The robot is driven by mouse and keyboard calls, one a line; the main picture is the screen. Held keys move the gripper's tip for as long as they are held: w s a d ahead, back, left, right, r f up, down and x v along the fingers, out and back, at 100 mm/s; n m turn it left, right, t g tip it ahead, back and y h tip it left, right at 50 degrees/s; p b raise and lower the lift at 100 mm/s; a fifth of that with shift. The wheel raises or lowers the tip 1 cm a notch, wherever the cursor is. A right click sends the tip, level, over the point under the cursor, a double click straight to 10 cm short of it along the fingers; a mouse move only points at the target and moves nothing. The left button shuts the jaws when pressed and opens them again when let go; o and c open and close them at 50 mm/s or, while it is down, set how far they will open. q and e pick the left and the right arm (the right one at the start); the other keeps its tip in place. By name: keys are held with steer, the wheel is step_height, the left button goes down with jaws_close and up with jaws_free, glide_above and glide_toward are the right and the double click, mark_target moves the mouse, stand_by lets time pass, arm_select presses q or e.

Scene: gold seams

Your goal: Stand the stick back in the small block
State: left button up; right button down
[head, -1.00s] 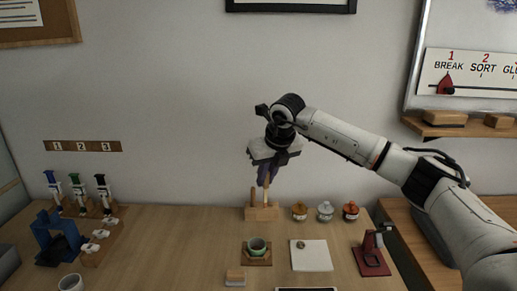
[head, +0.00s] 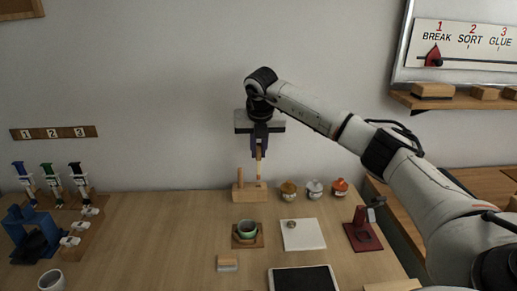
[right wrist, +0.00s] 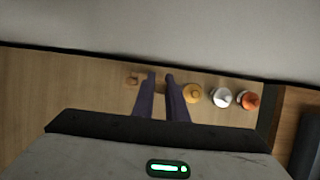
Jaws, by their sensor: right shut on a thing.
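The small wooden block (head: 249,193) stands at the back of the table, with a short upright peg (head: 240,178) at its left end. My right gripper (head: 259,155) points straight down above the block's right part. It is shut on a thin, light wooden stick (head: 258,168), which hangs about upright. The stick's lower end is close to the block's top; I cannot tell whether it touches or is in a hole. In the right wrist view the two purple fingers (right wrist: 160,90) show, and the stick is not clear there. My left gripper is not in view.
Three lidded jars, with yellow (head: 288,188), white (head: 314,186) and orange (head: 339,186) lids, stand right of the block.

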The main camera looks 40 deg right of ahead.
mark_target(258, 165)
steer(key=shift+f+b, duration=0.35)
steer(key=shift+f, duration=0.35)
steer(key=shift+r, duration=0.15)
steer(key=shift+w+d+f+p, duration=0.1)
steer(key=shift+f+p, duration=0.2)
steer(key=shift+f, duration=0.1)
stand_by(0.3)
steer(key=shift+f+b, duration=1.05)
steer(key=shift+f, duration=1.2)
stand_by(1.1)
steer(key=shift+f, duration=0.3)
stand_by(0.6)
steer(key=c, duration=1.7)
jaws_free()
